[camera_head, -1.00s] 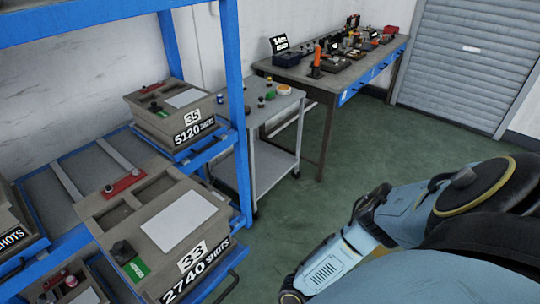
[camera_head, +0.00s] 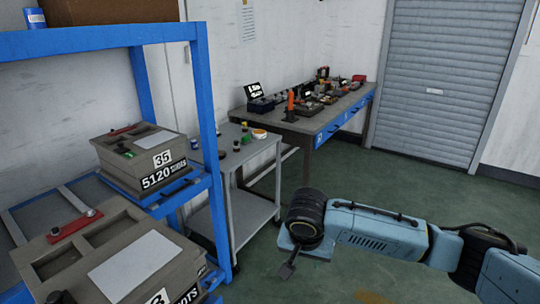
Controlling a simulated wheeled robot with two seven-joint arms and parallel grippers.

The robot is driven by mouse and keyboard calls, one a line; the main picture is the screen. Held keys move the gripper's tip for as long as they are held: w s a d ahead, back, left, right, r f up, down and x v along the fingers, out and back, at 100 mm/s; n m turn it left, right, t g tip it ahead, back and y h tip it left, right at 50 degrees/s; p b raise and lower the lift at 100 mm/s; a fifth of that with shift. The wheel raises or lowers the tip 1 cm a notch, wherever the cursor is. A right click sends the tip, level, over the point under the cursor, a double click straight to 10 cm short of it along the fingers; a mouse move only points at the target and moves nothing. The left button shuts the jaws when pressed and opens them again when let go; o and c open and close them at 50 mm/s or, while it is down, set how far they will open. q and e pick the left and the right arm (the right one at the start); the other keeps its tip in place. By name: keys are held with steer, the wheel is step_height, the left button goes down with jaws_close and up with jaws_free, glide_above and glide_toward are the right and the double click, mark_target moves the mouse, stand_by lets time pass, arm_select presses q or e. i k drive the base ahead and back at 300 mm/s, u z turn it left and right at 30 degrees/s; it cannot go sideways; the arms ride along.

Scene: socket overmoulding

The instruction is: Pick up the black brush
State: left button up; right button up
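I cannot make out a black brush for certain. Small items stand on the grey cart (camera_head: 247,155), among them dark ones (camera_head: 236,146), a green one (camera_head: 246,138) and a white and orange round one (camera_head: 259,134); they are too small to name. My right arm comes in from the right, and its gripper (camera_head: 287,270) hangs low in front of the cart, apart from it, over the floor. The gripper is small and dark, and its fingers cannot be told apart. My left gripper is not in view.
A blue rack (camera_head: 207,110) with heavy mould boxes, marked 35 (camera_head: 158,142) and partly hidden (camera_head: 120,262), stands at the left. A workbench (camera_head: 315,124) with tools and an orange item (camera_head: 291,100) is at the back. A grey shutter (camera_head: 432,80) is behind. Green floor is free in the middle.

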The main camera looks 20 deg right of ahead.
mark_target(236, 147)
steer(key=z, duration=1.9)
steer(key=i, duration=2.3)
steer(key=u, duration=2.9)
steer(key=i, duration=1.65)
